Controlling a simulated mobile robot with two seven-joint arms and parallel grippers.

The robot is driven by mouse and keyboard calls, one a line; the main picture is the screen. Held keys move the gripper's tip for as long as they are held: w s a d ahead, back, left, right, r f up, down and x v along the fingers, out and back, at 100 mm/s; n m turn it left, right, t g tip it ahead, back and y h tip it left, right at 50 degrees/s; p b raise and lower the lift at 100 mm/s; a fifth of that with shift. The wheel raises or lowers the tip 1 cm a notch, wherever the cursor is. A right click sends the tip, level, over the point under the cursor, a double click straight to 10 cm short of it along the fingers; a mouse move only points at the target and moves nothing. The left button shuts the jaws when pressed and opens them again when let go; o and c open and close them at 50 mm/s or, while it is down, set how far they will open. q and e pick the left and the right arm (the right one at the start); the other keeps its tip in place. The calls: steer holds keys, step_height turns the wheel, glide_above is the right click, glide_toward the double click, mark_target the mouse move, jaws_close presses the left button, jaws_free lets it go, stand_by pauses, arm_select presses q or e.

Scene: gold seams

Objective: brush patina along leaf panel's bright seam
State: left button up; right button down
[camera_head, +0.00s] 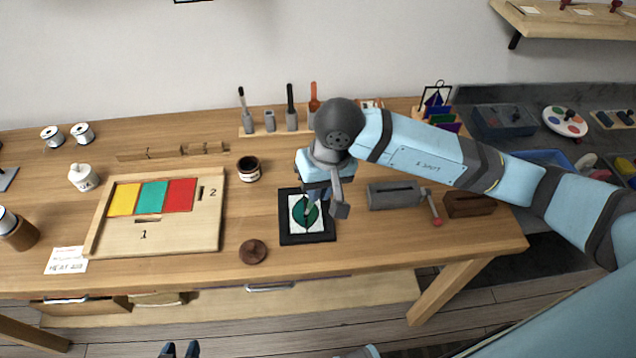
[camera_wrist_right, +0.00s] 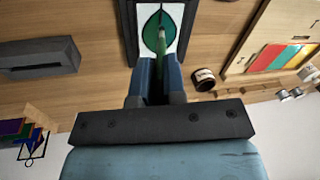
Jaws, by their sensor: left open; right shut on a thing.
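The leaf panel is a green leaf on white in a black frame (camera_head: 289,238), lying on the bench. In the right wrist view the leaf (camera_wrist_right: 152,36) has a thin line down its middle; I cannot make out a bright seam. My right gripper (camera_head: 322,198) is above the panel and hides part of it. It is shut on a slim tool that looks like a brush (camera_wrist_right: 242,48), whose far end points toward the leaf. Whether its tip touches the panel I cannot tell. My left gripper (camera_head: 180,350) is open and empty at the bottom edge, in front of the bench.
An open dark jar (camera_head: 249,169) stands left of the panel, and its round brown lid (camera_head: 253,252) lies nearer the front. A wooden tray (camera_head: 180,243) with coloured tiles is further left. A grey block (camera_head: 395,194) and a red-tipped tool (camera_head: 433,208) lie to the right.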

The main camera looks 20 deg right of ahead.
stand_by(0.6)
steer(key=shift+b, duration=0.55)
steer(key=shift+f+b, duration=0.4)
stand_by(0.6)
steer(key=shift+b, duration=0.5)
stand_by(1.8)
steer(key=shift+w+d+b, duration=0.15)
steer(key=shift+w+b, duration=0.2)
steer(key=shift+w+d, duration=0.1)
steer(key=shift+w, duration=0.25)
steer(key=shift+r, duration=0.1)
stand_by(0.3)
